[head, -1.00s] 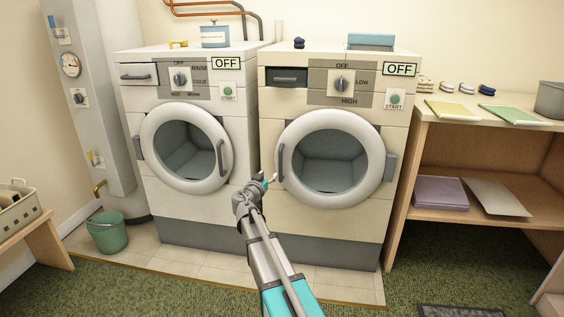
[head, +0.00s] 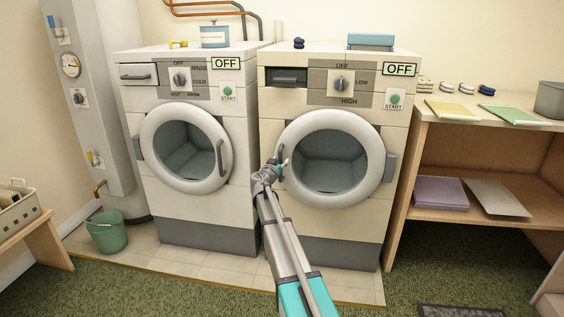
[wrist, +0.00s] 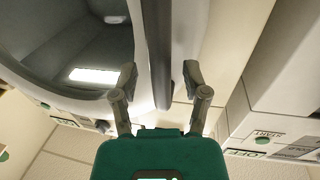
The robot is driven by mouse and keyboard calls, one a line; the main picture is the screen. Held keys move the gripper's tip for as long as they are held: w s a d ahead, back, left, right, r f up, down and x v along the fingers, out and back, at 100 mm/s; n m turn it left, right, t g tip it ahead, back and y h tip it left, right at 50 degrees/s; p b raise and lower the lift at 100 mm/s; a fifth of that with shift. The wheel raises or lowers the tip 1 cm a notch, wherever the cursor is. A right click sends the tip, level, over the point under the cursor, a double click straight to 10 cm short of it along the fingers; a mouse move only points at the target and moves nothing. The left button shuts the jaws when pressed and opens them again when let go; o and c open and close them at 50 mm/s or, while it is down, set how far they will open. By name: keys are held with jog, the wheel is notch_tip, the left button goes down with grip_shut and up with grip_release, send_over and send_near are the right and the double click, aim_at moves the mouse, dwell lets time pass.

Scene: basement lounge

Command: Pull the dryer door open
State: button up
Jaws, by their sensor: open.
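The dryer is the right-hand machine (head: 330,215), with its round door (head: 377,160) closed in the head view. Its dark handle sits on the door's left side, partly hidden by my gripper (head: 281,163). In the wrist view the handle (wrist: 161,50) runs as a dark upright bar between the two spread fingers of my gripper (wrist: 160,78). A gap shows on each side of the bar, so the fingers are open and not clamped on it. The door's glass (wrist: 75,40) fills the left of that view.
The washer (head: 205,215) stands close on the left, its door shut. A wooden shelf (head: 490,190) with folded cloths is on the right. A green bucket (head: 106,232) stands at the far left. The carpet in front of the dryer is mostly clear.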

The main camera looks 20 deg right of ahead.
jog(key=shift+w+d, duration=0.2)
jog(key=shift+w, duration=0.05)
grip_shut()
